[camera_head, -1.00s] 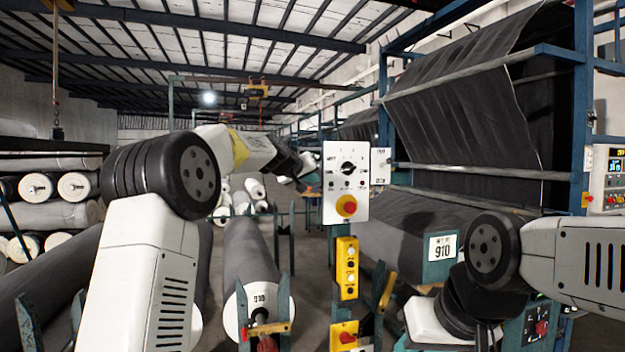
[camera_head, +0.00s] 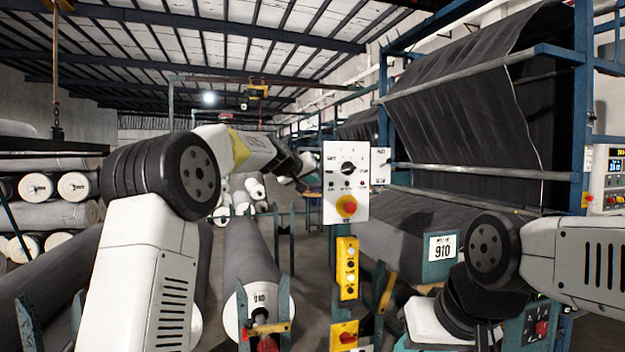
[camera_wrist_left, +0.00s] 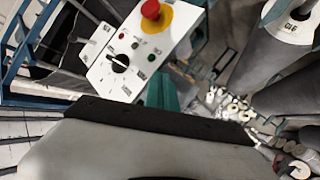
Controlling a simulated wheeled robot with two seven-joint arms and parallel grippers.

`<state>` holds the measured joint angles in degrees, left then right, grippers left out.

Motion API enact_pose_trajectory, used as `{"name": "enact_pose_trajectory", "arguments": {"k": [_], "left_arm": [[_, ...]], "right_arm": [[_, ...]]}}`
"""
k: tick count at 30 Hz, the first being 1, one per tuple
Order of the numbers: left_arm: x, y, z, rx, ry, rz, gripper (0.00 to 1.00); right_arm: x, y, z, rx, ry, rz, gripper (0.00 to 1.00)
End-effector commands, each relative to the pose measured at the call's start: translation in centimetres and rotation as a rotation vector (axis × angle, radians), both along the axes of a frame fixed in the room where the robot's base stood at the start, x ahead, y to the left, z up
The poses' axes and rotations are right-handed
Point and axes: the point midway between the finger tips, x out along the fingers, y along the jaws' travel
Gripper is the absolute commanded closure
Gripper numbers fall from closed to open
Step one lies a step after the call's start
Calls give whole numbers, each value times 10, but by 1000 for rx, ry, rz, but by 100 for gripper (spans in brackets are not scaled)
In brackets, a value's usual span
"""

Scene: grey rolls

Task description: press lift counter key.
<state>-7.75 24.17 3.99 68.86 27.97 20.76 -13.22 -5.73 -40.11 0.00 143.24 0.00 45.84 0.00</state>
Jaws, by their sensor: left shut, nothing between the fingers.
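A white control panel (camera_head: 346,182) stands upright on a post in the middle of the head view. It carries a black rotary knob (camera_head: 347,168), small keys or lamps and a red mushroom button (camera_head: 346,206) on a yellow base. The panel also shows in the left wrist view (camera_wrist_left: 112,72), tilted, with its knob (camera_wrist_left: 119,63) and red button (camera_wrist_left: 151,10). Its labels are too small to read, so I cannot tell which key is the lift counter key. My left gripper (camera_head: 303,170) is shut and empty, just left of the panel in the picture. My right gripper is out of view.
A yellow button box (camera_head: 347,268) hangs below the panel, with another yellow box (camera_head: 343,336) lower down. A grey roll (camera_head: 250,255) lies left of the post. A frame with dark fabric (camera_head: 470,110) stands at right, near my right arm.

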Motion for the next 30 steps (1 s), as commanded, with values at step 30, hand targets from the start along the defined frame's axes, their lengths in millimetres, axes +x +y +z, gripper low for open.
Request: {"name": "enact_pose_trajectory", "arguments": {"k": [30], "left_arm": [[9, 3, 0, 0, 0, 0, 100]], "right_arm": [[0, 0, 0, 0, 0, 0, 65]]}}
